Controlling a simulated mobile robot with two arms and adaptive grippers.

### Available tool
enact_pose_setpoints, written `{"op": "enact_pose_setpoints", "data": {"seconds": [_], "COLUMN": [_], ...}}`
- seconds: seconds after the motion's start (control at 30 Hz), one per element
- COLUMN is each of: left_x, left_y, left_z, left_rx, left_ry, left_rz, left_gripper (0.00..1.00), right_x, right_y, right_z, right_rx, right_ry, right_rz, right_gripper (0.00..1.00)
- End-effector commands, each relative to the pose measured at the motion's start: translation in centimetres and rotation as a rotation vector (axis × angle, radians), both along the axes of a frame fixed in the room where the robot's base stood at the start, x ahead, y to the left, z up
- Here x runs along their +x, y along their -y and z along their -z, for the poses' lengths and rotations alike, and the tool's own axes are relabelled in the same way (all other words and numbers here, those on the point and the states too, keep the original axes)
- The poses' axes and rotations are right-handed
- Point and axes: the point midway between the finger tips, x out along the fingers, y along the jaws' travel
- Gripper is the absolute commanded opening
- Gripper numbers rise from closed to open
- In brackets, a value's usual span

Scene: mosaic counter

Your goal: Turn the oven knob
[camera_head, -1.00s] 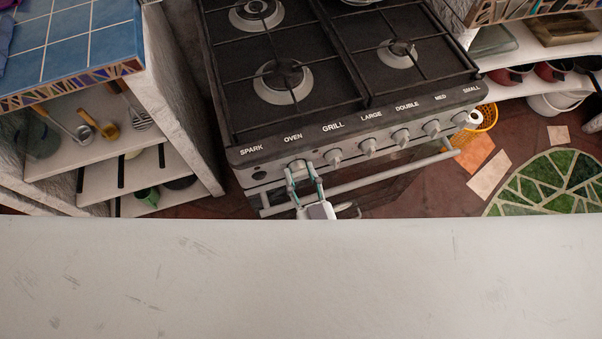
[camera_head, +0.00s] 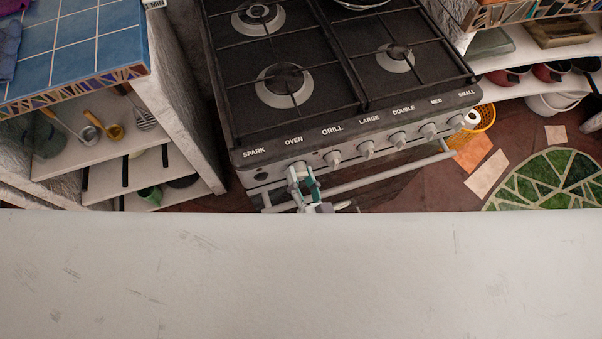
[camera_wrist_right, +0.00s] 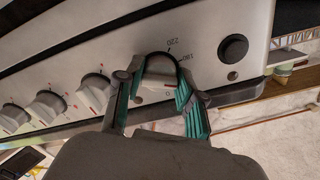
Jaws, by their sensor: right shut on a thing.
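The stove (camera_head: 345,130) stands with its labelled front panel facing me. The oven knob, under the OVEN label, is mostly hidden by my gripper in the head view. In the right wrist view the oven knob (camera_wrist_right: 160,72) sits between the green-padded fingers, with the marks 220 and 180 around it. My right gripper (camera_head: 301,172) is shut on the oven knob; it also shows in the wrist view (camera_wrist_right: 158,100). It looks rolled relative to the panel. My left gripper is not in view.
Other knobs (camera_head: 366,149) run along the panel to the right. The oven handle bar (camera_head: 375,180) is just below. A shelf unit (camera_head: 150,90) with utensils stands left. A yellow basket (camera_head: 484,118) is on the floor at right.

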Motion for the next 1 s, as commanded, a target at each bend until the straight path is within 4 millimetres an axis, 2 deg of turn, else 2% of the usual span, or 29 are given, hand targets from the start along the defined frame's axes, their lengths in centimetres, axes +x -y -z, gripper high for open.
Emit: {"op": "enact_pose_setpoints", "data": {"seconds": [0.3, 0.73, 0.77, 0.9, 1.0], "left_x": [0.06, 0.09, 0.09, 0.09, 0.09], "left_y": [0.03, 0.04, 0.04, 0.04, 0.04], "left_z": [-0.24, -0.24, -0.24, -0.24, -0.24], "left_rx": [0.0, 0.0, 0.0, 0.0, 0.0], "left_ry": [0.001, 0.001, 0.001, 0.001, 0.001], "left_rz": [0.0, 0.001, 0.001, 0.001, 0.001], "left_gripper": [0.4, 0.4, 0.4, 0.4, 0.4], "right_x": [0.01, 0.01, 0.01, 0.0, 0.0], "right_y": [-0.01, 0.0, 0.0, -0.01, -0.01], "right_z": [-0.01, 0.01, 0.0, 0.01, 0.01], "right_rx": [0.087, 0.095, 0.095, 0.095, 0.094], "right_ry": [-0.028, -0.031, -0.031, -0.031, -0.031], "right_rz": [0.0, 0.0, 0.0, 0.0, 0.0], "right_gripper": [0.03, 0.03, 0.41, 0.63, 0.63]}}
